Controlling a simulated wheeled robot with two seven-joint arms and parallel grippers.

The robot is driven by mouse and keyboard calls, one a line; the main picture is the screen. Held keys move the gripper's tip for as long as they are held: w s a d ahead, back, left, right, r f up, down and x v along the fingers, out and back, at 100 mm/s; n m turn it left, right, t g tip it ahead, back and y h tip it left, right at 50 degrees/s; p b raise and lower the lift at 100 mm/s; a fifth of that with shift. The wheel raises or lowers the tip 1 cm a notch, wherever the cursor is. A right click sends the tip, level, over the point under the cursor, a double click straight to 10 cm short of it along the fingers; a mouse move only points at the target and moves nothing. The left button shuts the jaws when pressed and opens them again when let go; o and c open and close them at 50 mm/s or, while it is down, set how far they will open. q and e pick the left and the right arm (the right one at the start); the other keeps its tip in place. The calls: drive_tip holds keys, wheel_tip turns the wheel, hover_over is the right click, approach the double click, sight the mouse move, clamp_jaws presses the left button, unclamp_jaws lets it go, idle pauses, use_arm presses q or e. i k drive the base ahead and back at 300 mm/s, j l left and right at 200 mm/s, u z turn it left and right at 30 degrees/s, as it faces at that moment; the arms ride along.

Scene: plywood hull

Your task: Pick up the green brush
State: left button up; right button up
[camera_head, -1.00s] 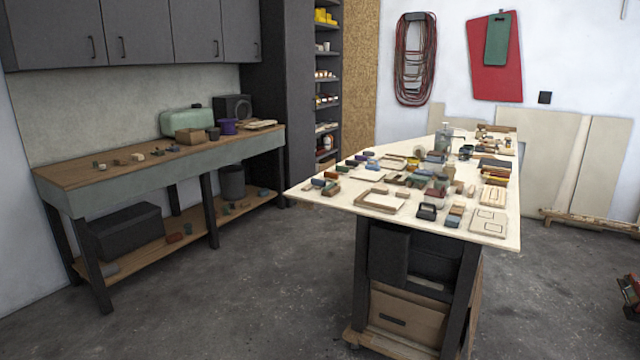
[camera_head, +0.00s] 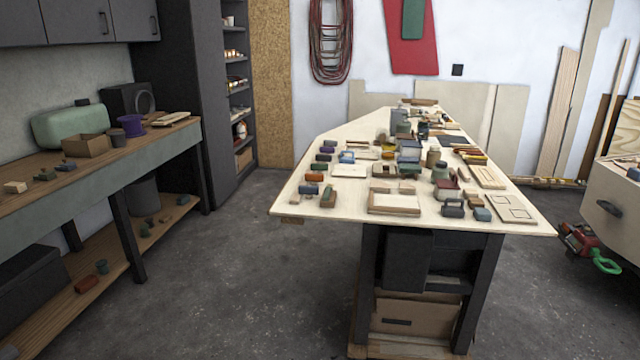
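Neither of my grippers shows in the head view. The pale worktable (camera_head: 340,232) stands ahead, its top crowded with many small objects. I cannot make out which of them is a green brush. A small greenish item (camera_head: 440,172) stands upright near the middle of the tabletop, too small to identify. A dark green block-like item (camera_head: 318,166) lies near the left edge of the tabletop.
A wooden bench (camera_head: 60,182) runs along the left wall with a green rounded case (camera_head: 68,127) and a cardboard box (camera_head: 86,146). A red machine with a green handle (camera_head: 606,262) lies on the floor at right. Concrete floor (camera_head: 250,280) is clear before the table.

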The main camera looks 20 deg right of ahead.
sight(329, 187)
drive_tip(key=i+z, duration=0.35)
drive_tip(key=i, duration=1)
